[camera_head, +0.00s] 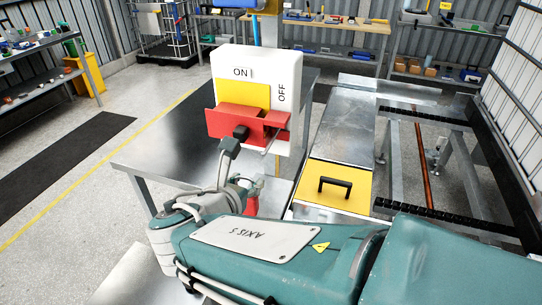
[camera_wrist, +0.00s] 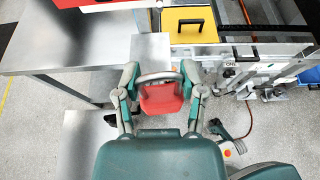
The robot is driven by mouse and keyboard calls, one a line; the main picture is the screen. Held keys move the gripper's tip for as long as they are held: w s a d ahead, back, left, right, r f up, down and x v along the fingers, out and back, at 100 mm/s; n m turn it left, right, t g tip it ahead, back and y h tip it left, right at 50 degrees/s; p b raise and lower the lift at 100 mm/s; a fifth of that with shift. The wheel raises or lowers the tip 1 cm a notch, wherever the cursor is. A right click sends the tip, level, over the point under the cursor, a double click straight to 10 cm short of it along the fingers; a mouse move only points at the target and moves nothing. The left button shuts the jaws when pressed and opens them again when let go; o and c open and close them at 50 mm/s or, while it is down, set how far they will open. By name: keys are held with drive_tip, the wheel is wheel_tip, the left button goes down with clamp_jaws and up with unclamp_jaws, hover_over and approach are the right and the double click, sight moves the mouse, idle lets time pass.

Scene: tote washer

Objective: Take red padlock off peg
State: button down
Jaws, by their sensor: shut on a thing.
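The red padlock (camera_wrist: 160,98) is between the two fingers of my gripper (camera_wrist: 160,77) in the wrist view, its metal shackle towards the top of the picture. My gripper is shut on it. In the head view a small red part of the padlock (camera_head: 252,204) shows below the switch box, mostly hidden by my wrist and arm. The white switch box (camera_head: 224,62) is marked ON and OFF and has a yellow panel and a red hasp-like part (camera_head: 221,122). A thin metal peg (camera_head: 269,143) shows at its lower right. The padlock appears apart from it.
A steel table (camera_head: 140,160) stands behind and left of my gripper. A yellow panel with a black handle (camera_head: 315,205) and a roller frame (camera_head: 425,110) lie to the right.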

drive_tip(key=shift+s+a, duration=0.3)
drive_tip(key=shift+s, duration=0.5)
drive_tip(key=shift+s+a, duration=0.3)
drive_tip(key=shift+s, duration=0.45)
